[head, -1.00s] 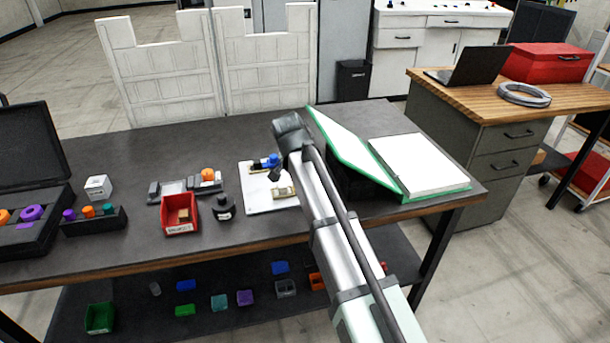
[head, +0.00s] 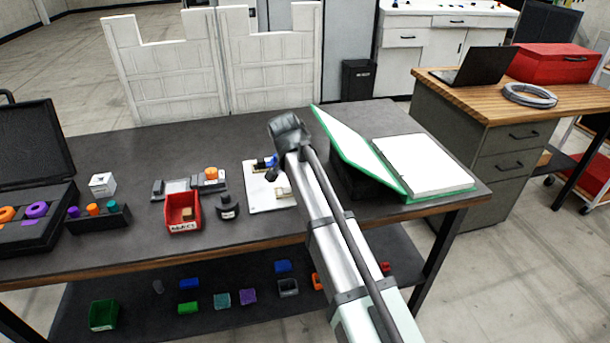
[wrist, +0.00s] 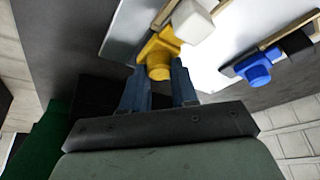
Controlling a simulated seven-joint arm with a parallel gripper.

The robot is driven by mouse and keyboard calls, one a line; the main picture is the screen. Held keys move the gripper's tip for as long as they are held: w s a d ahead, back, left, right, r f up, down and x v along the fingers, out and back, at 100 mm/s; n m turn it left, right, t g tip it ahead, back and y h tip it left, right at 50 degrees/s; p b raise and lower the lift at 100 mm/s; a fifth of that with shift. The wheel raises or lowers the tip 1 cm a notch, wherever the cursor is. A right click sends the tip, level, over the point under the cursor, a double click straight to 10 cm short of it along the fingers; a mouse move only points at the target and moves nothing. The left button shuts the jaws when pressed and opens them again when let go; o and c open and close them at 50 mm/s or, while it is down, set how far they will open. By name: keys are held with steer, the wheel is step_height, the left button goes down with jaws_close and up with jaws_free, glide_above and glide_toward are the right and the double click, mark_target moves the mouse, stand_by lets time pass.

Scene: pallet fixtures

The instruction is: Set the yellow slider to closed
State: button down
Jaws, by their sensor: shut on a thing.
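The yellow slider (wrist: 160,44) shows in the wrist view on a white plate (wrist: 206,62), with a pale block (wrist: 192,22) right beside it. My gripper (wrist: 158,78) has its two dark fingers on either side of the slider's round yellow knob and is shut on it. In the head view the white plate (head: 262,197) lies on the dark table. My arm covers its right part and hides the yellow slider and the fingertips there.
A blue slider (wrist: 254,68) sits on the same plate. An open green-edged binder (head: 420,165) lies right of my arm. A red bin (head: 183,213) and a dark round fixture (head: 228,207) stand left of the plate. The table behind the plate is clear.

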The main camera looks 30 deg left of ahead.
steer(key=c, duration=0.9)
jaws_free()
steer(key=shift+s+a, duration=0.1)
steer(key=shift+a, duration=0.05)
steer(key=shift+o, duration=0.2)
steer(key=shift+r, duration=0.15)
steer(key=v, duration=1.3)
steer(key=shift+r, duration=0.3)
